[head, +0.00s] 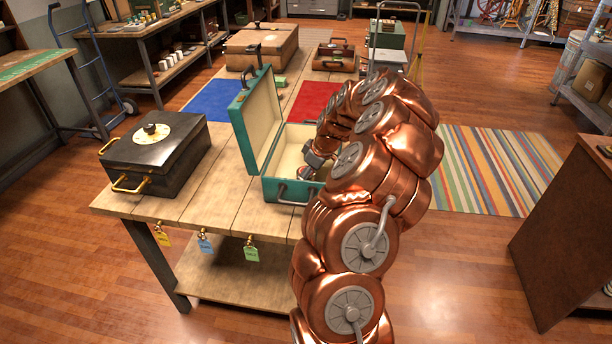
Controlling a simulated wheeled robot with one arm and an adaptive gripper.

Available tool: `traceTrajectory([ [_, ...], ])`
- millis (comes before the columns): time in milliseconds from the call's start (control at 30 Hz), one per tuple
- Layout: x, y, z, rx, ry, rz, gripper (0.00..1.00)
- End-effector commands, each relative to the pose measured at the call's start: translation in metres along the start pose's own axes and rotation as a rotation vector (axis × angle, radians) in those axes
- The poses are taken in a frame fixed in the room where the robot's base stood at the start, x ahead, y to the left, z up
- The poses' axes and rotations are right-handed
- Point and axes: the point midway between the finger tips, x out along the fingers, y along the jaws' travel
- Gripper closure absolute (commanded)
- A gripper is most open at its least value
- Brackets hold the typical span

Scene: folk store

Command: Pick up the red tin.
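I cannot make out a red tin for certain in the head view. An open teal suitcase (275,188) with a cream lining stands on the wooden table (205,195), its lid raised on the left. My copper arm reaches over its right side, and my gripper (307,171) points down into the suitcase. The gripper is small and partly hidden by my arm, so I cannot tell whether its fingers are open or hold anything. My arm also hides the right part of the suitcase and the table behind it.
A black case (165,168) with brass handles stands left of the suitcase. Behind lie a blue mat (212,101) and a red mat (312,99), with a tan case (262,52) and a brown case (335,62) farther back. A brown cabinet (565,235) stands at right.

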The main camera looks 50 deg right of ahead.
Motion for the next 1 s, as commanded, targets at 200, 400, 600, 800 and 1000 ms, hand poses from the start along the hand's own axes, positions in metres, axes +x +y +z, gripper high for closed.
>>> traceTrajectory([
  [200,0.0053,0.0007,-0.0004,0.000,0.002,0.003,0.09],
  [400,0.0049,0.0008,-0.0004,0.000,0.002,0.003,0.22],
  [600,0.0048,0.0008,-0.0004,0.000,0.002,0.003,0.43],
  [800,0.0048,0.0008,-0.0003,0.000,0.001,0.003,0.63],
  [1000,0.0047,0.0008,-0.0003,0.000,0.001,0.003,0.76],
])
